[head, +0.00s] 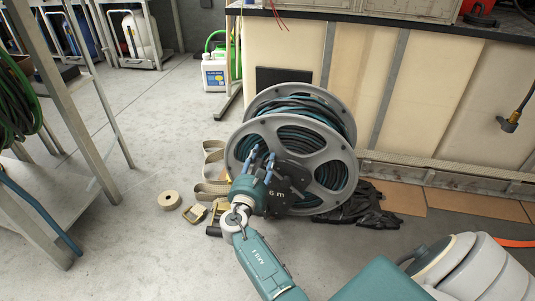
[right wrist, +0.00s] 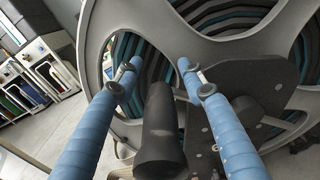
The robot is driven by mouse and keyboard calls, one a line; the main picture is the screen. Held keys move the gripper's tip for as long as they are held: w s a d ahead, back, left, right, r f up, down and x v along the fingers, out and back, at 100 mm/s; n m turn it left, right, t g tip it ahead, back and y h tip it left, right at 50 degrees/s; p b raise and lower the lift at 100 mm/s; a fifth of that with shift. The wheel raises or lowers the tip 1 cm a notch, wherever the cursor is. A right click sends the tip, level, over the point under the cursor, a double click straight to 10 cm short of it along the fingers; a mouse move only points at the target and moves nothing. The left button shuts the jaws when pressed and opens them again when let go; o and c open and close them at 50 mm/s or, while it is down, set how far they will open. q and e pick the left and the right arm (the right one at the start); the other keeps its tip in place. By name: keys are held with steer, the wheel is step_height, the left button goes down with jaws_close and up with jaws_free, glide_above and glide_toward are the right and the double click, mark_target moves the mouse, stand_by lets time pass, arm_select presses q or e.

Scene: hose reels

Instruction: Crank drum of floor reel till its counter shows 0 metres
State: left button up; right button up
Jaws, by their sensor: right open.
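The floor reel (head: 343,160) stands on the floor in the middle of the head view, a grey drum wound with dark and teal hose. Its dark hub plate (head: 297,180) carries white characters that read "6 m". My right gripper (head: 262,158) is at the reel's front face, its two blue fingers open. In the right wrist view, the black crank handle (right wrist: 160,135) lies between the spread fingers, with a visible gap on both sides. The fingertips (right wrist: 160,68) are close to the drum's side. My left gripper is not in view.
A tape roll (head: 169,200), a strap (head: 209,190) and a buckle (head: 194,214) lie left of the reel. Black gloves or cloth (head: 362,207) lie at its right. A panelled bench (head: 430,95) stands behind.

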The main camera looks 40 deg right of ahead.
steer(key=shift+w, duration=0.1)
jaws_close()
steer(key=shift+d, duration=0.1)
stand_by(0.3)
